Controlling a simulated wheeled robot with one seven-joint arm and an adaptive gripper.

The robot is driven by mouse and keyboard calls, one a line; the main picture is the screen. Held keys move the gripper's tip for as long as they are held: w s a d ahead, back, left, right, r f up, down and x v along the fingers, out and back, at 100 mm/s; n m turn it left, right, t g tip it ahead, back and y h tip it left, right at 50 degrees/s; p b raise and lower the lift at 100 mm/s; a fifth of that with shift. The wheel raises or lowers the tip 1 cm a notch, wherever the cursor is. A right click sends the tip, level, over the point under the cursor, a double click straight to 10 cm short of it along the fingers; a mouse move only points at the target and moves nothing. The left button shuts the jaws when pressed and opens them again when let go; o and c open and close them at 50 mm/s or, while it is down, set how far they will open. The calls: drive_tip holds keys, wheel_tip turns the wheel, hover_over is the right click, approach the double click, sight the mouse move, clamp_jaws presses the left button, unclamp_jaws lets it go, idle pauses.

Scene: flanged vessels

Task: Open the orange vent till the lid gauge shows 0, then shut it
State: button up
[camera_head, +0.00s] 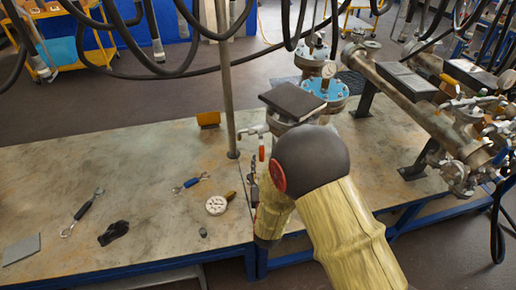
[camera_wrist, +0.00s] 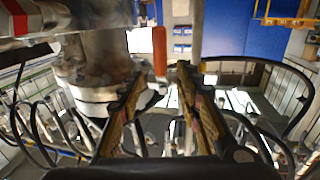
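The orange vent handle (camera_head: 262,150) hangs upright from a small valve at the side of a flanged vessel (camera_head: 290,122). It also shows in the wrist view (camera_wrist: 160,50), ahead of and between the fingertips of my gripper (camera_wrist: 162,74). My gripper is open, its two fingers apart, with nothing clearly held. In the head view my arm hides part of the vessel and most of the gripper. A round gauge (camera_head: 328,70) stands by a blue flanged lid (camera_head: 326,90); its reading is too small to tell.
A thin upright post (camera_head: 226,90) stands left of the handle. The bench (camera_head: 140,180) carries a loose dial gauge (camera_head: 216,205), a wrench (camera_head: 80,213) and a black item (camera_head: 113,232). Pipework (camera_head: 420,110) fills the right. Black hoses hang above.

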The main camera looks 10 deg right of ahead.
drive_tip(key=w, duration=0.2)
drive_tip(key=w+d+b, duration=0.1)
drive_tip(key=w, duration=0.4)
drive_tip(key=shift+w+d, duration=0.2)
drive_tip(key=shift+w, duration=0.1)
drive_tip(key=c, duration=0.3)
clamp_jaws()
idle(0.5)
